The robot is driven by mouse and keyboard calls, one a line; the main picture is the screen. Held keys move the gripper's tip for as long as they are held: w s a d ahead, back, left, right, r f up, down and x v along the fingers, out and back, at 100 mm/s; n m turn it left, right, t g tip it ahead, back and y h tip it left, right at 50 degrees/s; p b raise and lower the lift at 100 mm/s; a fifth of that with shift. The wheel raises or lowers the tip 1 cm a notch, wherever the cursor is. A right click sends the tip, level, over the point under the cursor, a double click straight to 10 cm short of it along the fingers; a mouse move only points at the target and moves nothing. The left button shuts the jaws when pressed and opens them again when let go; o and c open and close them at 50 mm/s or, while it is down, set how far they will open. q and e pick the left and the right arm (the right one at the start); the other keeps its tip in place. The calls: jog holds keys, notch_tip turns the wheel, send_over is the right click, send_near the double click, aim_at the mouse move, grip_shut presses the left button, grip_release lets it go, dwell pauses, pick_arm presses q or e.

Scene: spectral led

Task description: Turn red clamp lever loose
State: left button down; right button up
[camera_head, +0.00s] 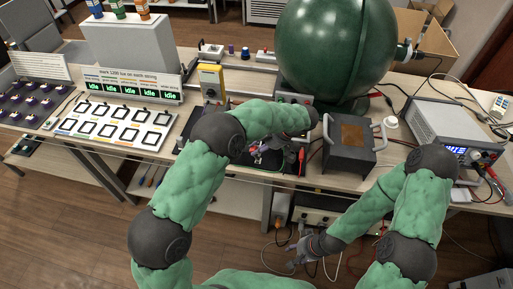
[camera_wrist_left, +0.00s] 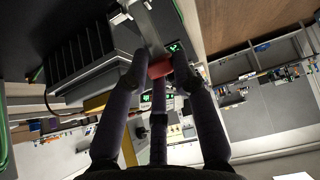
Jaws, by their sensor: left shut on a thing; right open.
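The red clamp lever (camera_wrist_left: 160,67) shows in the left wrist view as a red grip at the end of a grey metal bar. My left gripper (camera_wrist_left: 161,72) has its fingers on either side of the red grip and is shut on it. In the head view my left gripper (camera_head: 284,155) is over the table's front edge, below the green sphere, partly hidden by my own arm. The clamp itself is mostly hidden there. My right gripper (camera_head: 304,249) is open and empty, low in front of the table.
A large green sphere (camera_head: 335,45) stands behind my left gripper. A dark box with handles (camera_head: 348,145) is close on its right. A power supply (camera_head: 440,125) stands further right. A board of sample frames (camera_head: 112,122) and a yellow meter (camera_head: 211,80) are at left.

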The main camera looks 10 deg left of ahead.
pick_arm(q)
jog(key=shift+s+d+f, duration=0.2)
jog(key=shift+s+f, duration=0.1)
jog(key=shift+f, duration=0.2)
jog(key=c, duration=1.1)
grip_release()
jog(key=shift+o, duration=0.3)
jog(key=shift+w+d+r, duration=0.1)
jog(key=shift+w, duration=0.05)
jog(key=shift+r, duration=0.15)
jog(key=shift+w+d+r, duration=0.15)
jog(key=shift+r, duration=0.3)
jog(key=v, duration=1.1)
jog(key=shift+d+f, duration=0.1)
